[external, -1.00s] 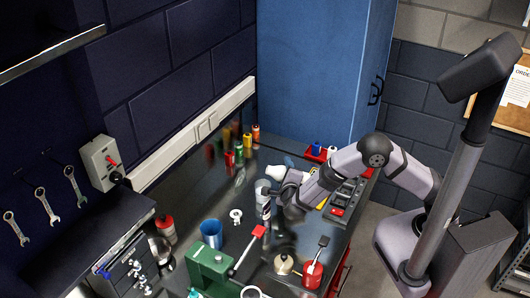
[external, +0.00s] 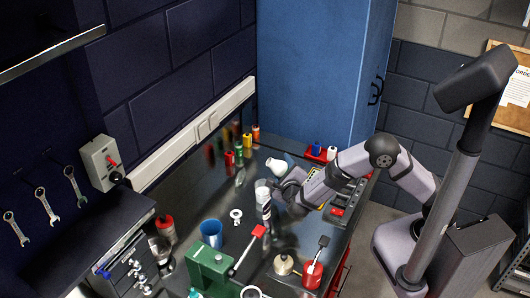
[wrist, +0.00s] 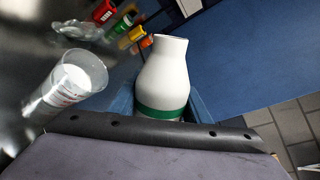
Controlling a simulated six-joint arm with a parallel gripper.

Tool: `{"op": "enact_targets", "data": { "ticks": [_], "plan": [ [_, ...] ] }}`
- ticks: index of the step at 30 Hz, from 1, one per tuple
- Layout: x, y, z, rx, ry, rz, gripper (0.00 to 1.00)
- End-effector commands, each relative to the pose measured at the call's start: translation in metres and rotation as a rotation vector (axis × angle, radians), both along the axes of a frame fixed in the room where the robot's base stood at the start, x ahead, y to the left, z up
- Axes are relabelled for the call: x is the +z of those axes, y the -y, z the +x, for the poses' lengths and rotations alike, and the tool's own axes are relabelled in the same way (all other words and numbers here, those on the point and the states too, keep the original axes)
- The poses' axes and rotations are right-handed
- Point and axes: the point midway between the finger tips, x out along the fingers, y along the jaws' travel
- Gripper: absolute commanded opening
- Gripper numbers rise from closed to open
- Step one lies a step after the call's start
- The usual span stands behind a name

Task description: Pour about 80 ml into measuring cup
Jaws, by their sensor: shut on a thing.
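My gripper (external: 284,180) is shut on a white bottle with a green band (wrist: 163,80). The bottle's narrow neck points away from the wrist camera. In the external view the bottle (external: 275,166) is tilted, mouth to the left, behind and above the measuring cup. The clear measuring cup (wrist: 75,80) stands apart from the bottle, at left in the wrist view, with white contents in it. Its exact level cannot be read. It also shows in the external view (external: 262,192), upright on the bench. My arm hides part of the bottle.
Small coloured bottles, including a yellow one (external: 247,141), stand behind along the wall. A blue cup (external: 211,232), a green machine (external: 208,265) and a red can (external: 312,274) stand in front. A red tray (external: 318,153) lies by the blue cabinet (external: 315,70).

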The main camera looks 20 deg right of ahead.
Motion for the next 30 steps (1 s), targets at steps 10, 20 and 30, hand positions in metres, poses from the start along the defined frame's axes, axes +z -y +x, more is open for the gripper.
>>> {"op": "enact_targets", "data": {
  "ticks": [10,20,30],
  "plan": [
    [0.028,-0.003,0.001,0.001,0.053,0.168,0.16],
    [0.010,0.000,0.000,0.001,0.093,0.293,0.16],
    [-0.010,0.006,-0.002,0.001,0.128,0.405,0.16]
  ]
}}
